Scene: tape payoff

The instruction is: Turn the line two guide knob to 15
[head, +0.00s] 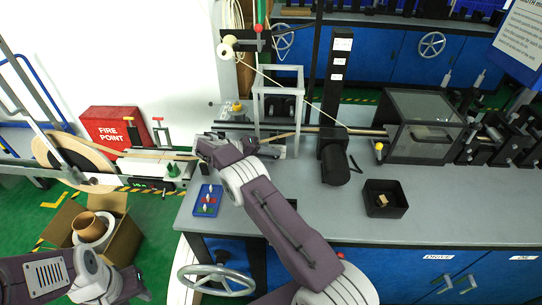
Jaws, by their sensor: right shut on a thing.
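My right arm reaches up from the bottom of the head view to the left end of the grey bench. My right gripper (207,143) is at the guide hardware there, beside the tape path. It is shut on what appears to be the line two guide knob. The knob itself is hidden by the gripper and wrist, and its scale or number cannot be read. The tape (165,155) runs from a large reel (75,160) at the left toward this spot. My left arm is low at the left, its gripper not distinguishable in the picture.
A small blue tray (208,200) lies left of my forearm. A black bin (385,198) is on the bench at right. A cardboard box (60,225) stands on the floor near my left arm.

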